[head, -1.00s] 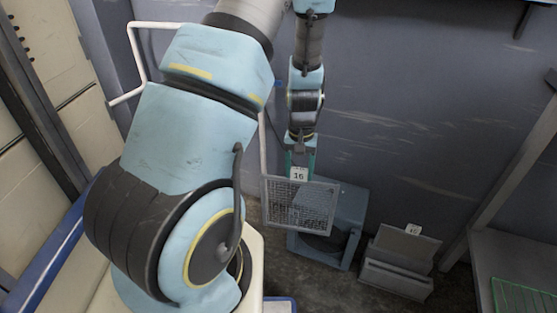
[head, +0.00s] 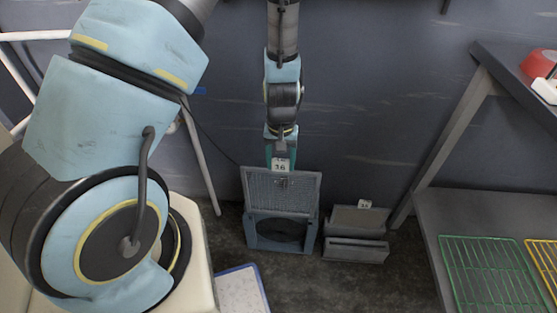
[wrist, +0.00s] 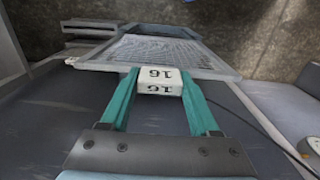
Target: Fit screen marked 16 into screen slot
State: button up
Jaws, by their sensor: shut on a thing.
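The screen marked 16 is a grey mesh panel (head: 283,190) in a light frame, with a white tag (head: 281,165) at its top edge. My gripper (wrist: 157,84) is shut on the tag, its green fingers on either side of it. The screen hangs below the gripper and shows beyond it in the wrist view. In the head view it overlaps the upper part of a blue-grey housing (head: 283,248) with a dark round opening, on the floor by the wall. I cannot tell whether the screen touches the housing or sits in a slot.
A grey box (head: 355,250) with a tagged panel stands right of the housing. Further right, a grey rack (head: 425,215) holds a green wire grid (head: 488,270) and a yellow one (head: 545,265). A red item (head: 538,63) lies on its upper level. The wall is close behind.

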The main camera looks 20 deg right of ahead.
aim_at(280, 188)
jog(key=shift+f+b, duration=1.3)
jog(key=shift+f, duration=0.4)
jog(key=shift+f+b, duration=2.9)
jog(key=shift+f, duration=1.3)
dwell(2.1)
